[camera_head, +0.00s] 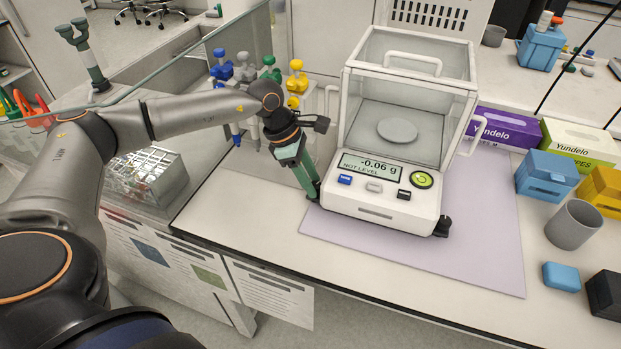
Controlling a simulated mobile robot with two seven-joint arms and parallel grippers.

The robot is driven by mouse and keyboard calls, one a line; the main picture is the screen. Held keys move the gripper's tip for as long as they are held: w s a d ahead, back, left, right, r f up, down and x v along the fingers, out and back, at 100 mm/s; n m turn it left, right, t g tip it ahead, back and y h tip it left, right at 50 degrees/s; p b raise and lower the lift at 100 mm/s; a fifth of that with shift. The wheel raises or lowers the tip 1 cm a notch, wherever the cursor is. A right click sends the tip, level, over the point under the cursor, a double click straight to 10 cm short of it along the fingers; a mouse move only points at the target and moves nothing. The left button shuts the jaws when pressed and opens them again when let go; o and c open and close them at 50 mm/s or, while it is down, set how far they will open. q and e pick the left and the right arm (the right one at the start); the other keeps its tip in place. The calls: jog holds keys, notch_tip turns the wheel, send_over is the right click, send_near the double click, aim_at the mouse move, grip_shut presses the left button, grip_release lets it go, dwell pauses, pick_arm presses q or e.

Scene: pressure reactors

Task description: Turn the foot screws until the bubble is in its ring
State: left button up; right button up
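The analytical balance (385,200) stands on a lilac mat (470,255) on the bench, its glass weighing chamber (410,90) closed above a round pan (397,131). Its display (371,167) reads -0.06 g and NOT LEVEL. A black foot screw (442,226) shows at the front right corner. My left gripper (313,194) has green fingers pointing down at the balance's front left corner, where it hides the foot. I cannot tell whether the fingers touch or grip that foot. My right gripper is out of view.
Several coloured pipettes (297,80) hang behind my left arm, beside a wire rack (147,175). To the right are glove boxes (502,128), blue (546,174) and yellow boxes, a grey cup (573,225) and a black block (604,294). The mat's front right is clear.

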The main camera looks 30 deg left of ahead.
pick_arm(q)
grip_shut()
jog(key=shift+w+f+m+b, duration=0.1)
jog(key=shift+m+b, duration=0.3)
jog(key=shift+m, duration=0.1)
jog(key=shift+m+g, duration=0.3)
jog(key=shift+o, duration=2.2)
grip_release()
